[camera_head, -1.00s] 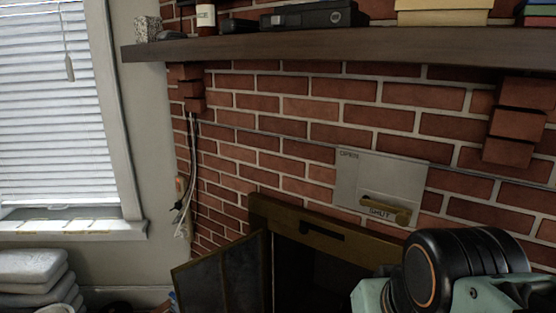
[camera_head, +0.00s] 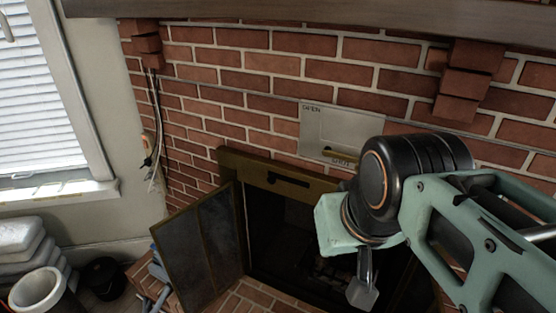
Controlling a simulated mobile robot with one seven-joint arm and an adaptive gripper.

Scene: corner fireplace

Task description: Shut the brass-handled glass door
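The glass door (camera_head: 212,238) is a dark pane in a thin brass-coloured frame. It stands swung open to the left of the dark firebox opening. I cannot make out its handle. A brass-coloured frame (camera_head: 268,177) runs along the top of the opening. My arm reaches in from the right and covers the right part of the opening. A small grey end piece, probably my gripper (camera_head: 363,291), hangs below the black joint in front of the opening. It is apart from the door, to its right. Its fingers are not clear enough to read.
A metal plate (camera_head: 318,122) marked OPEN sits on the brick wall (camera_head: 250,80) above the opening. The mantel (camera_head: 300,14) crosses the top. Left are cables (camera_head: 155,130), a white pot (camera_head: 36,291), stacked cushions (camera_head: 14,235) and a black bucket (camera_head: 104,278). Brick hearth (camera_head: 245,300) lies below.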

